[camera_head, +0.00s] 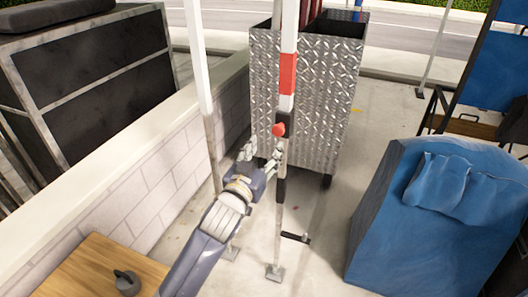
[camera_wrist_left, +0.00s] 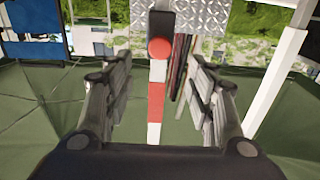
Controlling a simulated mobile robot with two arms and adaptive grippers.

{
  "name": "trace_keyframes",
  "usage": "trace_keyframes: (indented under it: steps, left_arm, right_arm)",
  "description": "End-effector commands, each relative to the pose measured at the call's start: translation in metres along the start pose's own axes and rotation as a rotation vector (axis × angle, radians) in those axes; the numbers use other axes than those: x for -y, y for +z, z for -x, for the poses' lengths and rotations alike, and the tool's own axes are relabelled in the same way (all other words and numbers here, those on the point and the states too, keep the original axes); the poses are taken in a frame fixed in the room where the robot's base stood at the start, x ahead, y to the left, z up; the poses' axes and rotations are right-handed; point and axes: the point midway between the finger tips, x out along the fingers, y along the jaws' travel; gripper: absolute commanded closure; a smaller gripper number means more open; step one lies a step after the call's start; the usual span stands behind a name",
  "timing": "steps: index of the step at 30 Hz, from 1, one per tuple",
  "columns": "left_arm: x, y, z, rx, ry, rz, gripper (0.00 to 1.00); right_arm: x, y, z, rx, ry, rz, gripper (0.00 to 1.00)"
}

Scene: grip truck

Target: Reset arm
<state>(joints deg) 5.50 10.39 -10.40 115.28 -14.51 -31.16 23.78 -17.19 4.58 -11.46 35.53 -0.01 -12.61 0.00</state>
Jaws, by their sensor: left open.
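My left gripper (camera_head: 262,158) reaches in from the bottom of the head view, near an upright white pole with red bands (camera_head: 287,75). A black clamp with a red round knob (camera_head: 278,130) sits on the pole just above the gripper. In the left wrist view, the two fingers of the gripper (camera_wrist_left: 160,100) are spread apart. The red-and-white pole (camera_wrist_left: 156,105) and red knob (camera_wrist_left: 159,48) show between and beyond them; I cannot tell whether any finger touches the pole. My right gripper is in neither view.
A diamond-plate metal cart (camera_head: 325,90) stands behind the pole. A low block wall (camera_head: 150,190) runs along the left. A blue-covered bulky object (camera_head: 420,230) stands at the right. A wooden surface with a small grey object (camera_head: 126,283) is at the lower left. Floor between is mostly clear.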

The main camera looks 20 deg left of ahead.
Motion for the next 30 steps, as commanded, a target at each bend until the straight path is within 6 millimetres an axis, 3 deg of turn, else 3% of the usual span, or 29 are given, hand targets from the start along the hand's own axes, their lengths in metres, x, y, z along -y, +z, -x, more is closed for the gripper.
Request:
trace_keyframes:
  steps: [12,14,16,20,23,26,30]
  left_arm:
    - [0.0,0.001,0.001,0.001,0.0,-0.001,0.49]
    - [0.0,0.006,0.0,0.01,-0.001,-0.002,0.49]
    - [0.001,0.023,-0.002,0.041,-0.001,-0.007,0.49]
    - [0.002,0.091,-0.003,0.157,0.001,-0.023,0.49]
    - [0.004,0.166,0.005,0.284,0.006,-0.043,0.49]
    - [0.006,0.242,0.024,0.412,0.013,-0.061,0.49]
    - [0.008,0.341,0.066,0.584,0.026,-0.08,0.49]
  right_arm:
    - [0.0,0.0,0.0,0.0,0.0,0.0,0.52]
    - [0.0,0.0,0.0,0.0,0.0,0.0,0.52]
    - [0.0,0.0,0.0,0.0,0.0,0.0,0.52]
    - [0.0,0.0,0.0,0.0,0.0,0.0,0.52]
    - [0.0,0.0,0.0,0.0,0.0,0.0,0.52]
    - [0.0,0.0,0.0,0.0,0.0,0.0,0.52]
    - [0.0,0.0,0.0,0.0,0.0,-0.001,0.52]
